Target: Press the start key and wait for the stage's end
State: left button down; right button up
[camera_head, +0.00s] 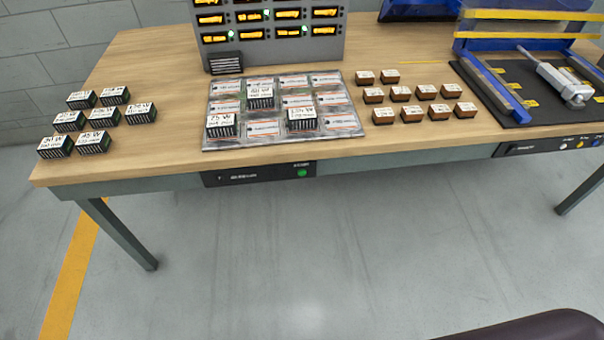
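A green round key (302,173) sits on a black control panel (245,178) on the front edge of the table, with a small label above it that looks like "START". Neither of my grippers shows in the view, and nothing touches the key. A grey tray (215,143) with several marked cells stands above the panel, and three black finned blocks sit in it: one at the back (260,97), one at the front left (221,126) and one at the right (301,119). Behind it, a grey rack (328,48) shows several lit orange displays and some green lights.
Several black blocks (68,121) lie on the table's left, and several brown blocks (400,93) right of the tray. A blue-railed fixture (490,85) with a pale device (563,82) stands at the right. Another panel (525,150) has coloured buttons.

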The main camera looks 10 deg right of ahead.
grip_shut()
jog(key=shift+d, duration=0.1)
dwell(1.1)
